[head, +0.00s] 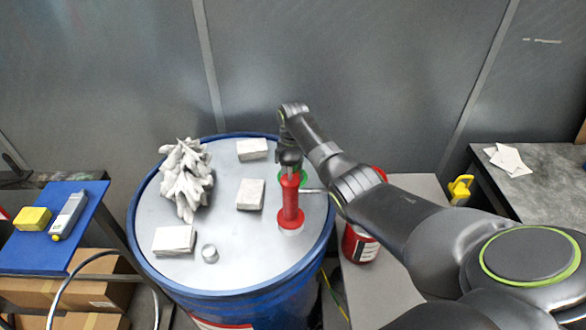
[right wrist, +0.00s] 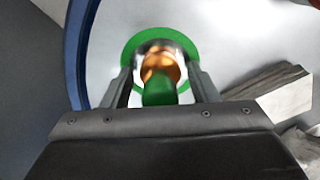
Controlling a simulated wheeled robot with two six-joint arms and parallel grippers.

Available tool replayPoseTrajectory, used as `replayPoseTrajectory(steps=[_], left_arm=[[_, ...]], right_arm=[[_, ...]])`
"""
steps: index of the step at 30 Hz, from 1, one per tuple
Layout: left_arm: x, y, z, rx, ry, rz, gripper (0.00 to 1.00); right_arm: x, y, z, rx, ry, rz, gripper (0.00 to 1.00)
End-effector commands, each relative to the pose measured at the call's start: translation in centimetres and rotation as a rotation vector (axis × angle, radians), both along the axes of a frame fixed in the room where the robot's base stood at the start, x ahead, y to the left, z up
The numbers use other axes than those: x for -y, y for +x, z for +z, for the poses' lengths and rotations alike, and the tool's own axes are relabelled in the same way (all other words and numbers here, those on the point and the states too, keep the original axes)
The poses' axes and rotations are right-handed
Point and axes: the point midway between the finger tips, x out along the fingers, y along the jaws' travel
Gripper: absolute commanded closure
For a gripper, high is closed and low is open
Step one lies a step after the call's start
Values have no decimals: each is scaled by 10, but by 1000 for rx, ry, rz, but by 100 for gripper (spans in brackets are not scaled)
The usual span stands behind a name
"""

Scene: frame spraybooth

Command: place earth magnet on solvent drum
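A piece with a green round flange (head: 303,178) is at the back right of the solvent drum's grey lid (head: 225,262). In the right wrist view this piece (right wrist: 160,95) has a shiny, coppery-lit body and a green end towards the camera. My right gripper (head: 290,160) points down at it. In the right wrist view its fingers (right wrist: 162,80) stand on both sides of the body; whether they press on it I cannot tell. A red handled piece (head: 290,200) stands upright on the lid in front. Which is the earth magnet is not clear. My left gripper is out of view.
A red can (head: 360,245) stands right of the drum. A blue shelf (head: 85,225) is at left. The lid's front middle is mostly clear.

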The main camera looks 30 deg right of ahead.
Motion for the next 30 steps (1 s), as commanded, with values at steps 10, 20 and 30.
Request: replayPoseTrajectory(steps=[10,20,30], left_arm=[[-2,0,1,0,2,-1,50],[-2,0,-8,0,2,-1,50],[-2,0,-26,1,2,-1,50]], right_arm=[[0,0,2,0,0,0,38],[0,2,41,6,-1,1,38],[0,1,107,4,0,0,38]])
